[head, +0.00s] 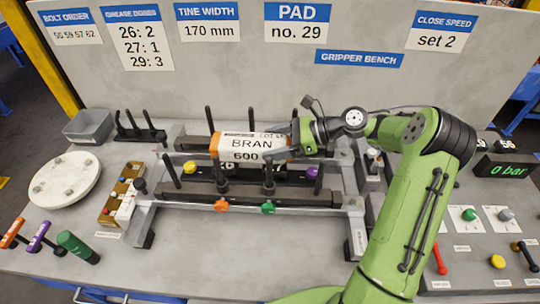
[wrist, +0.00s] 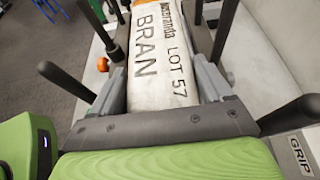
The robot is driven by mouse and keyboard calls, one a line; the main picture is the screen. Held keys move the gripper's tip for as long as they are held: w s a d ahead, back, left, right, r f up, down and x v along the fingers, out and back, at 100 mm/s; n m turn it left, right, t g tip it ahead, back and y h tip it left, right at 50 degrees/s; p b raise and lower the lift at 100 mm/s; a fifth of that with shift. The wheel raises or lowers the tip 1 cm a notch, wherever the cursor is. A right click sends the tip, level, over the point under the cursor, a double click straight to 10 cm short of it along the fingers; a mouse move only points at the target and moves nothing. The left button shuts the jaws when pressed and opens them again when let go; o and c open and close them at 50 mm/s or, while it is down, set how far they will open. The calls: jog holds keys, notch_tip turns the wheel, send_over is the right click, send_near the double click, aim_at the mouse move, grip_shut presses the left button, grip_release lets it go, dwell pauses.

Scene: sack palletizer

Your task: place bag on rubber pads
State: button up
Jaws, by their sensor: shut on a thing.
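The bag (head: 238,146) is white with orange ends and reads BRAN and 600. It lies lengthwise over the dark forked bench frame (head: 170,198), among the upright black tines. My gripper (head: 296,140) is at the bag's right end. In the wrist view the bag (wrist: 160,55) lies between the two grey jaws of my gripper (wrist: 163,85), which are shut on it; LOT 57 also shows. Whether the bag rests on the frame or hangs just above it, I cannot tell. The rubber pads cannot be made out for certain; the bag covers the frame's middle.
A round white plate (head: 66,180) and a grey bin (head: 88,126) stand at the left. Coloured handles (head: 40,236) lie at the front left. A control panel with a red lever (head: 439,258) is at the right. Upright tines (head: 318,178) stand close around the bag.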

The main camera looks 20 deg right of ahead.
notch_tip(320, 180, down, 4)
jog(key=shift+r+b, duration=0.15)
jog(key=shift+b, duration=0.25)
jog(key=shift+r, duration=0.1)
jog(key=o, duration=1.5)
jog(key=p+v, duration=0.3)
jog(key=v, duration=0.9)
